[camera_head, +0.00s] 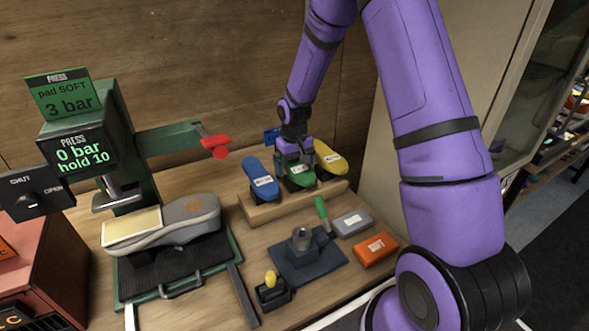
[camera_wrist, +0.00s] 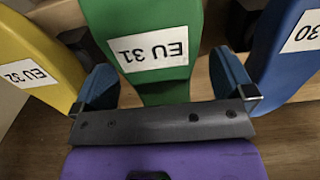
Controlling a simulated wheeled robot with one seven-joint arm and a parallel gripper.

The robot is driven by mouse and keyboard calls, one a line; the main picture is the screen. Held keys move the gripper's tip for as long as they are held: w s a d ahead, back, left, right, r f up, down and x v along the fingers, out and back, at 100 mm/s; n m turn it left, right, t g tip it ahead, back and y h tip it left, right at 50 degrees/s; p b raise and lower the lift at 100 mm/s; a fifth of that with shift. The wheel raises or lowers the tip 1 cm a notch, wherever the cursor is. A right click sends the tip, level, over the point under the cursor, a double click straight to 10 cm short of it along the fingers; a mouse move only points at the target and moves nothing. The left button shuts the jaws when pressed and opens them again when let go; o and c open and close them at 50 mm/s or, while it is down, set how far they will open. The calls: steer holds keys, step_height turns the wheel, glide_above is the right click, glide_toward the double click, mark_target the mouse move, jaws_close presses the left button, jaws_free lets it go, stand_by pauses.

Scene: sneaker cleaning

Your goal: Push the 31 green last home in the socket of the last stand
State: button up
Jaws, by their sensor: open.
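The green last (camera_head: 300,184), labelled EU 31, stands in a wooden rack (camera_head: 265,212) between a blue last (camera_head: 259,178) and a yellow last (camera_head: 333,164). My gripper (camera_head: 292,158) is over the green last, its jaws open. In the wrist view, its two blue fingers (camera_wrist: 164,80) are apart on either side of the green last (camera_wrist: 150,88); I cannot tell whether they touch it. A dark grey stand (camera_head: 308,263) with an upright round socket (camera_head: 302,238) sits in front of the rack, with nothing on the socket.
A green press (camera_head: 125,150) at the left reads 0 bar and holds a grey sneaker (camera_head: 180,222). A grey block (camera_head: 352,222), an orange block (camera_head: 375,250), a green-handled tool (camera_head: 321,211) and a small yellow-knobbed item (camera_head: 271,279) lie around the stand. A wooden wall is behind.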

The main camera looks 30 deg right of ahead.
steer(key=shift+f, duration=0.3)
steer(key=shift+c, duration=0.2)
